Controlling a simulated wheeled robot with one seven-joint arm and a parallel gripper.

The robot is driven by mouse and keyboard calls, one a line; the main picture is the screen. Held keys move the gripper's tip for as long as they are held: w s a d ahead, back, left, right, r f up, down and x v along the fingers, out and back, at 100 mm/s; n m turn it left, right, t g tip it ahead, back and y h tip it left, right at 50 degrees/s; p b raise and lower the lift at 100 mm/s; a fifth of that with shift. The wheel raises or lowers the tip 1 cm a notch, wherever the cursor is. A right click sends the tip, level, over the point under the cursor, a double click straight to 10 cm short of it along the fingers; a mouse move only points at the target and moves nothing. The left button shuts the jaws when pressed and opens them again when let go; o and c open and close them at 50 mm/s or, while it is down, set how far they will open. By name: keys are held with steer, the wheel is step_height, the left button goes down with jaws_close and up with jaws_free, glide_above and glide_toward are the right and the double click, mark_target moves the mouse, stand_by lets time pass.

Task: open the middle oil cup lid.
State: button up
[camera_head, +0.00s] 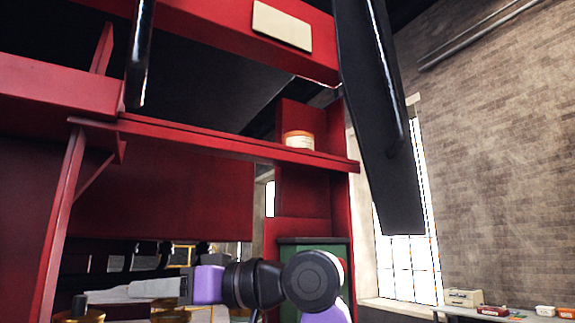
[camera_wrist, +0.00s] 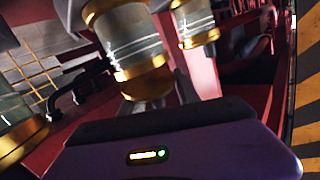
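Several oil cups with glass bodies and brass bands show in the wrist view. One oil cup (camera_wrist: 135,42) stands in the centre, another (camera_wrist: 192,22) to its right, and part of a third (camera_wrist: 20,135) at the left edge. The centre one appears to be the middle oil cup; its lid is not clearly visible. In the head view, brass cup tops (camera_head: 82,317) show at the bottom left, cut by the frame edge. My gripper (camera_head: 155,288), grey with a purple body, reaches left just above them. Its fingers look close together from the side, and the gap between them is hidden.
Red frame beams and a red shelf (camera_head: 225,146) rise above my arm. A white jar with an orange lid (camera_head: 299,140) stands on the shelf. A dark hanging bar (camera_head: 385,130) is at the right. A bench with small items (camera_head: 492,311) lies at the lower right.

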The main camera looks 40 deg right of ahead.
steer(key=shift+s+f+n+t+y, duration=0.3)
steer(key=shift+s+n+t+y, duration=0.1)
steer(key=shift+n+t, duration=0.3)
steer(key=b+v, duration=0.3)
steer(key=v, duration=0.5)
steer(key=w+d+r+m+t+h, duration=0.2)
steer(key=d+r+m+t+h, duration=0.15)
steer(key=d+r+t, duration=0.5)
steer(key=s+d+r+t+h, duration=0.1)
steer(key=s+r+t+h, duration=0.1)
steer(key=r, duration=0.4)
steer(key=s+d+r+t+h+b, duration=0.1)
steer(key=s+d+r+t+h, duration=0.1)
steer(key=s+r+h, duration=0.2)
steer(key=shift+s+r+h, duration=0.35)
steer(key=shift+r+h, duration=0.1)
steer(key=shift+r, duration=1)
steer(key=shift+n, duration=0.25)
